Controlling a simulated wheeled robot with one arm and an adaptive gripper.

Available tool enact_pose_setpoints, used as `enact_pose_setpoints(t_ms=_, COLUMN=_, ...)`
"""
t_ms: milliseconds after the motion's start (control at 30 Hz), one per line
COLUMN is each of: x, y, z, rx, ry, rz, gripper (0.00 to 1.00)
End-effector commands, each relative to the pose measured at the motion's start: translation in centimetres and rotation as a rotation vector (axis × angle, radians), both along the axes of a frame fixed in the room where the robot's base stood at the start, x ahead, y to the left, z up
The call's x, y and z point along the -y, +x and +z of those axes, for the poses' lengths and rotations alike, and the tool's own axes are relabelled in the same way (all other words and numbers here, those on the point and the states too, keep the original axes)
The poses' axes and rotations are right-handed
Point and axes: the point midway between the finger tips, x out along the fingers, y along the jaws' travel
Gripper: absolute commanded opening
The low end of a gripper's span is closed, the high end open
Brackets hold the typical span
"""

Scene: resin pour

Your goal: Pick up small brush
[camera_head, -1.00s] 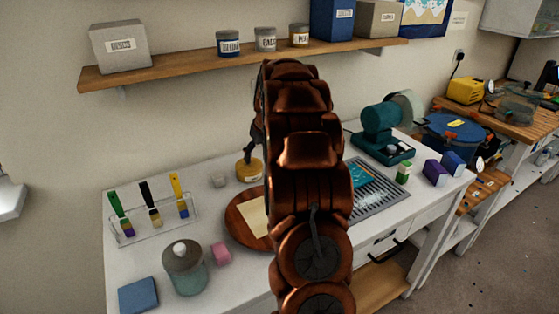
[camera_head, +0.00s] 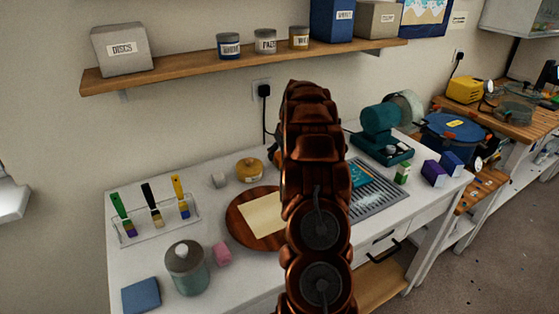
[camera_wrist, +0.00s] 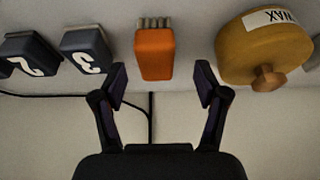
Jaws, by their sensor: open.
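A small orange block with a row of pale bristles, looking like the small brush (camera_wrist: 155,54), stands out in the wrist view. My gripper (camera_wrist: 160,80) is open and empty, with its dark fingers to either side of the lower part of the picture. The brush lies just beyond the fingertips, roughly centred between them, and does not appear to touch them. In the head view my arm hides the gripper and the brush.
A yellow wax jar (camera_wrist: 262,50) is right of the brush in the wrist view; dark blocks marked 3 (camera_wrist: 86,50) and 2 (camera_wrist: 30,55) are left. A brush rack (camera_head: 198,207), round wooden board (camera_head: 234,225) and lidded jar (camera_head: 187,270) stand on the white table.

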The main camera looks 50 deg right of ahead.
Motion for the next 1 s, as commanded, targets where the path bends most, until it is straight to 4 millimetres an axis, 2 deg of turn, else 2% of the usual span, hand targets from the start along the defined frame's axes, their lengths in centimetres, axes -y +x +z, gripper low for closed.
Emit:
enact_pose_setpoints(t_ms=400, x=1.0, y=1.5, z=-3.5, rx=-0.002, ry=0.001, rz=-0.001, gripper=0.73)
enact_pose_setpoints(t_ms=667, x=1.0, y=1.6, z=-3.9, rx=-0.001, ry=0.0, rz=0.0, gripper=0.73)
enact_pose_setpoints(t_ms=1000, x=1.0, y=1.6, z=-3.9, rx=-0.001, ry=0.0, rz=0.0, gripper=0.4)
